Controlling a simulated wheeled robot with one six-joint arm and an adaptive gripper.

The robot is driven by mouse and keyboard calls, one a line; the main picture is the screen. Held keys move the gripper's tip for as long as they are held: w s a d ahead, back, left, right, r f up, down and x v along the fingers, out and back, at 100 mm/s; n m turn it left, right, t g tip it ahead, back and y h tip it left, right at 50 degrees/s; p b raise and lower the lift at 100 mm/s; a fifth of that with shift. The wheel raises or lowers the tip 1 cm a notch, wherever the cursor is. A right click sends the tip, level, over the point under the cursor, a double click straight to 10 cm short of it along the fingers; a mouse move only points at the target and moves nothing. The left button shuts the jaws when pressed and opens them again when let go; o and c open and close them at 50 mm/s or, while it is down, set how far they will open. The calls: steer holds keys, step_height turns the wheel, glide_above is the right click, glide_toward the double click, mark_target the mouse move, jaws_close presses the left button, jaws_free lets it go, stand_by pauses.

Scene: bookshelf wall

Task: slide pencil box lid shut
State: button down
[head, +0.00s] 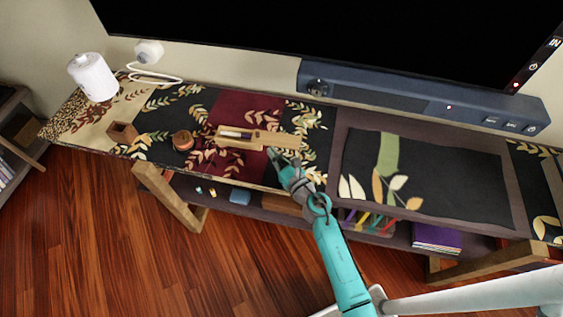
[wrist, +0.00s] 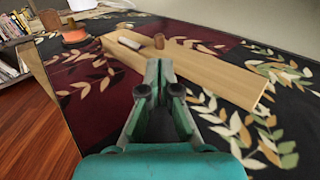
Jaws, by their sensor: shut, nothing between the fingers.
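The wooden pencil box (head: 228,143) lies on the patterned runner, its left part open with a dark item and a pale item inside. Its light wooden lid (head: 283,140) is partly open and sticks out past the box's right end. A white piece (wrist: 129,43) shows in the box opening. My gripper (head: 273,153) is shut and empty, at the near side of the lid. Whether its tips (wrist: 159,65) touch the lid, I cannot tell.
A round orange-brown container (head: 182,140) and a small wooden cup (head: 122,132) stand left of the box. A white cylinder (head: 93,77) stands at the far left. A dark soundbar (head: 420,98) runs along the back. The dark mat (head: 425,170) at right is clear.

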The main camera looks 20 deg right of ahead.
mark_target(259, 135)
steer(key=w, duration=0.3)
steer(key=w+a, duration=0.1)
steer(key=w, duration=0.2)
steer(key=shift+w+a, duration=0.2)
